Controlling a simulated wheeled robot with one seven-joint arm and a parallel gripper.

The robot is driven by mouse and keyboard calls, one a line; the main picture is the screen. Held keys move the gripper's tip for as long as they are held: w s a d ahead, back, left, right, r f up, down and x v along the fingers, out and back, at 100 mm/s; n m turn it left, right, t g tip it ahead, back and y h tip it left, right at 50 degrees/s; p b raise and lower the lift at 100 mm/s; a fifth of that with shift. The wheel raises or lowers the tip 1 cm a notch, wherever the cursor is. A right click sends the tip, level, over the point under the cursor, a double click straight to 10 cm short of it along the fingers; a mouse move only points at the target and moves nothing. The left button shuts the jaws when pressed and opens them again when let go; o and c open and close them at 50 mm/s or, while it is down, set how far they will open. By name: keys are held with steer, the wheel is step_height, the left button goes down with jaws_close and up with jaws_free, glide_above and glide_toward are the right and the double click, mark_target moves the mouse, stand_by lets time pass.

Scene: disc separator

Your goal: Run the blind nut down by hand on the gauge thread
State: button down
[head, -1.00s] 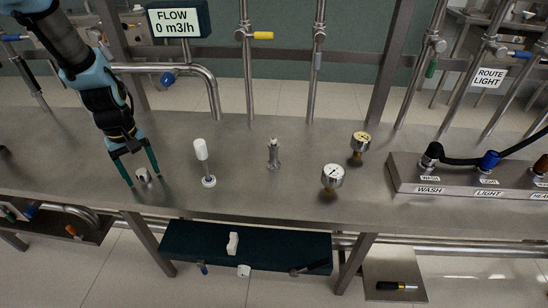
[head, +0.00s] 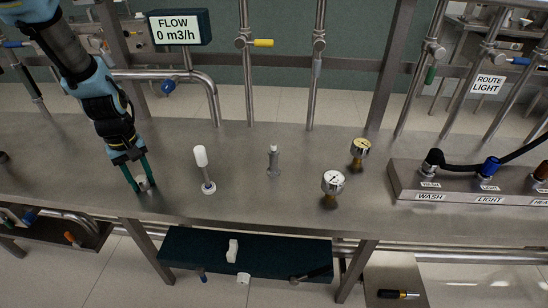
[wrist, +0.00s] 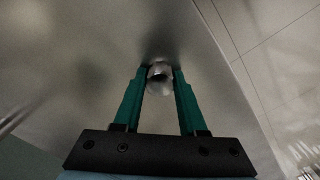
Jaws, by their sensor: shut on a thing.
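A small round metal nut (head: 144,183) stands near the front left of the steel bench. My gripper (head: 141,187) points down with its green fingers shut on it. In the wrist view the nut (wrist: 160,74) sits between the two fingertips (wrist: 159,80), touching both. The nut is low, at or close to the bench top; I cannot tell whether it touches. A metal fitting with a narrow upright top (head: 273,160) stands mid-bench, apart from my gripper. Two round gauges on brass stems, a front one (head: 333,182) and a rear one (head: 360,148), stand right of it. I cannot tell which part carries the gauge thread.
A raised panel with hoses (head: 460,195) fills the right side. Vertical pipes (head: 246,70) line the back. A dark shelf (head: 200,260) lies below the front edge.

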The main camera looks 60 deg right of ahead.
steer(key=shift+r, duration=0.1)
stand_by(0.3)
steer(key=shift+r+p, duration=1.25)
steer(key=shift+r, duration=0.35)
steer(key=shift+r+p, duration=1.8)
steer(key=shift+r, duration=0.7)
